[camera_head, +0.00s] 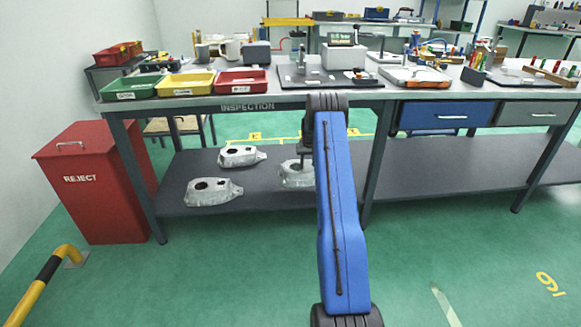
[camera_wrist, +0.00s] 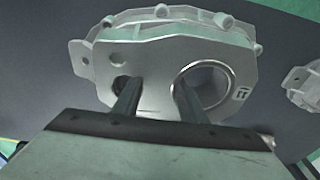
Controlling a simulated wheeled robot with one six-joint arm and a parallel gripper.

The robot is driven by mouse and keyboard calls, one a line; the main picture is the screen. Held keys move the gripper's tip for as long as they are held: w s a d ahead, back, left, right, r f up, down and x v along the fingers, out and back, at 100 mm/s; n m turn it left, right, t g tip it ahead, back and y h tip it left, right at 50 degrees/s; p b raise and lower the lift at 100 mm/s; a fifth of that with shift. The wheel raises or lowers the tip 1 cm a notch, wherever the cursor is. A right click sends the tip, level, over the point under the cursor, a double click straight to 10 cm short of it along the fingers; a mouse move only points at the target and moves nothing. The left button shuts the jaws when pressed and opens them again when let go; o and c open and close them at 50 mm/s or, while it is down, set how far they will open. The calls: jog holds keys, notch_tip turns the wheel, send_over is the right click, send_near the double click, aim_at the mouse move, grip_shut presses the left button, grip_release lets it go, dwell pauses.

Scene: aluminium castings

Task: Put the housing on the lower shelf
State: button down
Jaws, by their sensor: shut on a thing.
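The housing (camera_wrist: 160,62) is a grey aluminium casting with a large round bore, a smaller hole and a rim of bosses. My gripper (camera_wrist: 155,92) is shut on it, one finger at the small hole and the other at the bore. In the head view this housing (camera_head: 294,176) is at the lower shelf (camera_head: 420,165) of the inspection bench, partly hidden by my blue arm. I cannot tell whether it touches the shelf. My gripper (camera_head: 304,150) reaches in under the tabletop from above it.
Two similar housings, a rear one (camera_head: 240,156) and a front one (camera_head: 213,192), lie on the shelf to the left. The tabletop (camera_head: 300,93) hangs over the shelf. A red reject bin (camera_head: 95,185) stands left. The shelf's right side is clear.

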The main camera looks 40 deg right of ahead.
jog(key=shift+f, duration=4.25)
jog(key=c, duration=1.1)
grip_release()
jog(key=shift+f, duration=0.15)
jog(key=r, duration=0.5)
jog(key=s+r, duration=0.1)
jog(key=r, duration=0.1)
jog(key=shift+a+r, duration=0.25)
jog(key=shift+r, duration=0.1)
